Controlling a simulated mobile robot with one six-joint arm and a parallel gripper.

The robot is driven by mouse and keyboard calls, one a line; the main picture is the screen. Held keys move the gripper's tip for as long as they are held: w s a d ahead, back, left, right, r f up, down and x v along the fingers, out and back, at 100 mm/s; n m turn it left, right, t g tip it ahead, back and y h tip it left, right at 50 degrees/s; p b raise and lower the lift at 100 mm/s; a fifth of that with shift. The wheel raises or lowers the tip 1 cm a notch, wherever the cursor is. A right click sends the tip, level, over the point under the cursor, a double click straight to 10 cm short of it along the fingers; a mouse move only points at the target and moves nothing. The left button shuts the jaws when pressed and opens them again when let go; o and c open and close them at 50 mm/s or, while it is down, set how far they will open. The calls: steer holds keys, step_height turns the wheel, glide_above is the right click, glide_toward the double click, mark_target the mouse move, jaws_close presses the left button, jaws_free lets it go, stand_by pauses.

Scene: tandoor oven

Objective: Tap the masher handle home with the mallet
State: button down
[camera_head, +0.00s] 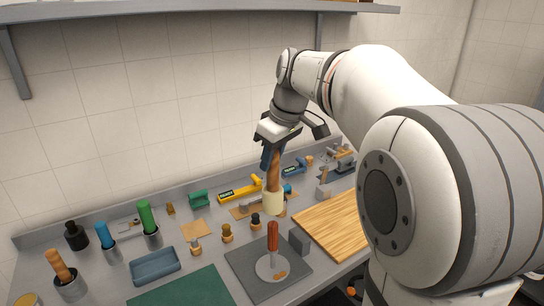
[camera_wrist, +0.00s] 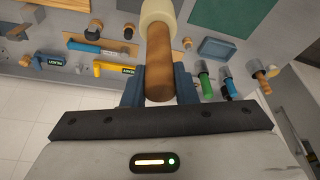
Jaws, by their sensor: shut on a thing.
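My gripper (camera_head: 271,157) is shut on the wooden handle of the mallet (camera_head: 273,203), which hangs with its cream head down. In the wrist view the handle (camera_wrist: 159,75) lies between the blue fingers and the pale head is at the top edge. The masher stands upright on a dark grey plate (camera_head: 240,264), with its red-brown handle (camera_head: 272,236) on top and a pale round base (camera_head: 265,267) below. In the head view the mallet head appears just above the handle's top, with a small gap. The masher cannot be made out in the wrist view.
A grey block (camera_head: 299,241) stands right of the masher, near a wooden board (camera_head: 335,226). A green mat (camera_head: 185,290) and a blue tray (camera_head: 155,266) lie to the left. Small wooden-handled pieces (camera_head: 227,233) and yellow (camera_head: 240,190) and blue tools line the back.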

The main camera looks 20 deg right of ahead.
mark_target(272, 181)
steer(key=shift+r, duration=0.15)
step_height(272, 181, up, 4)
steer(key=p, duration=0.3)
steer(key=shift+f, duration=0.35)
step_height(272, 181, down, 10)
steer(key=b, duration=0.8)
steer(key=shift+s, duration=0.15)
step_height(272, 181, up, 5)
steer(key=p, duration=0.3)
steer(key=shift+p, duration=0.4)
steer(key=shift+r, duration=0.2)
